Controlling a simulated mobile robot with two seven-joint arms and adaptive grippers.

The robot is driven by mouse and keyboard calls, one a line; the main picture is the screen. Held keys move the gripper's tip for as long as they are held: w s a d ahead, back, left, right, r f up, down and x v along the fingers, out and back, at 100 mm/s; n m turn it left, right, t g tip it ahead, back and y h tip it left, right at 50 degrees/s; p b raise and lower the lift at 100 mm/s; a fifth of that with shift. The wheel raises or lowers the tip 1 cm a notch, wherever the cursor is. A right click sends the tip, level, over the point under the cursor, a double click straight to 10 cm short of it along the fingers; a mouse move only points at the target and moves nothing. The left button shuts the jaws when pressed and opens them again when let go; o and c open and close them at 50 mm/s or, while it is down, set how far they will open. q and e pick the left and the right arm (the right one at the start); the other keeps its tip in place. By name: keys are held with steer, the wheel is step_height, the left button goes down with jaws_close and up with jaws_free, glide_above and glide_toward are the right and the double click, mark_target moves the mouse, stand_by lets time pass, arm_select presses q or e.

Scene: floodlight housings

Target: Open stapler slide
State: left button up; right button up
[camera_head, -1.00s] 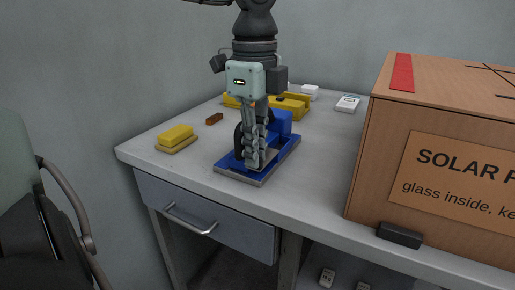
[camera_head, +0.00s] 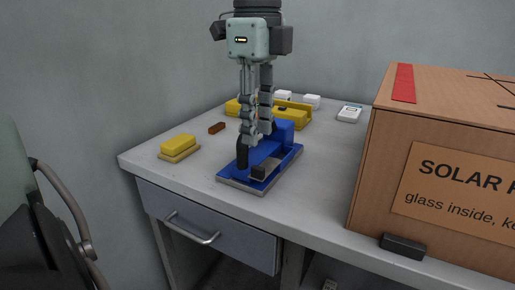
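A blue stapler-like device (camera_head: 286,134) on a flat blue and grey base stands on the desk. My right gripper is not in view.
A large cardboard box (camera_head: 376,180) fills the desk's right side. A yellow block (camera_head: 178,144), a small brown block (camera_head: 217,128), a yellow holder (camera_head: 297,116) and white boxes (camera_head: 311,101) lie around the device. A dark chair (camera_head: 30,225) stands at left.

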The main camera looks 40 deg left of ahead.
arm_select(q)
steer(key=shift+r, duration=2.6)
